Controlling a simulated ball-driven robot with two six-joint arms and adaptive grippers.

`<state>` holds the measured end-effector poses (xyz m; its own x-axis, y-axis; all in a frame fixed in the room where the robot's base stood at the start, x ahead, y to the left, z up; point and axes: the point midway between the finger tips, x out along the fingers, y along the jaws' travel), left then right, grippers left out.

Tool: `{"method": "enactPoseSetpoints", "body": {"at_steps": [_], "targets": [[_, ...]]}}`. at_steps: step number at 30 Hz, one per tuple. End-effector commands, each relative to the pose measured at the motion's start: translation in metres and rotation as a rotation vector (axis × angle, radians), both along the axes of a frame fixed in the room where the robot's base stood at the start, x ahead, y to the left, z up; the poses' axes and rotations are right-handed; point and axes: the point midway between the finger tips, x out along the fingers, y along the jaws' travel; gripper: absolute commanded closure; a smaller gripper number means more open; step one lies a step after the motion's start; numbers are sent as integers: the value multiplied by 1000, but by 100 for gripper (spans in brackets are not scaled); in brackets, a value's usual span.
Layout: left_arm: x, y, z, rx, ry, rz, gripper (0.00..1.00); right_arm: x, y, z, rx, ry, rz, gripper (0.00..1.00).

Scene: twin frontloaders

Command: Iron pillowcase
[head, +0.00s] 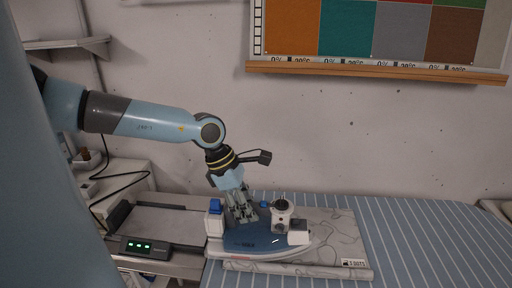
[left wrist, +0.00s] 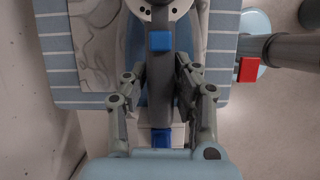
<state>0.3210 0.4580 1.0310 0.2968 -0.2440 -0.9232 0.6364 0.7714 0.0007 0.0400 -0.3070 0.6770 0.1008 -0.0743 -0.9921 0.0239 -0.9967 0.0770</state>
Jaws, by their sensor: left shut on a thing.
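A blue and white iron (head: 262,238) sits low over the patterned grey pillowcase (head: 340,235) on the striped ironing board (head: 420,235). My left gripper (head: 243,216) reaches down from above and is shut on the iron's handle. In the left wrist view the fingers (left wrist: 160,100) stand on both sides of the grey handle (left wrist: 186,75), which has a blue button. I cannot tell whether the iron's sole touches the cloth. The pillowcase shows also in the left wrist view (left wrist: 95,40), beside the iron. My right gripper is not in view.
A metal rest (head: 165,222) and a box with green lights (head: 146,247) stand left of the board. A shelf (head: 70,43) and a cable are on the left wall. A color chart (head: 375,30) with a wooden ledge hangs behind. The board's right part is clear.

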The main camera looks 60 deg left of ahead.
Motion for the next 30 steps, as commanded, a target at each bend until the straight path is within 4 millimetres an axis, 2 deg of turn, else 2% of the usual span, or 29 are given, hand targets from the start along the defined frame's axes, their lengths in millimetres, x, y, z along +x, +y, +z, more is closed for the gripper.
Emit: {"method": "enactPoseSetpoints", "body": {"at_steps": [10, 18, 24, 30], "targets": [[-2, 1, 0, 3, 5, 1, 100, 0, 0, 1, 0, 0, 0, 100], [-1, 1, 22, 3, 1, -1, 100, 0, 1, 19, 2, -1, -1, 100], [0, 1, 34, 3, 0, -1, 100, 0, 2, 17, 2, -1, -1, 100], [0, 0, 35, 0, -1, 0, 100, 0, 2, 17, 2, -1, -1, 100]]}}
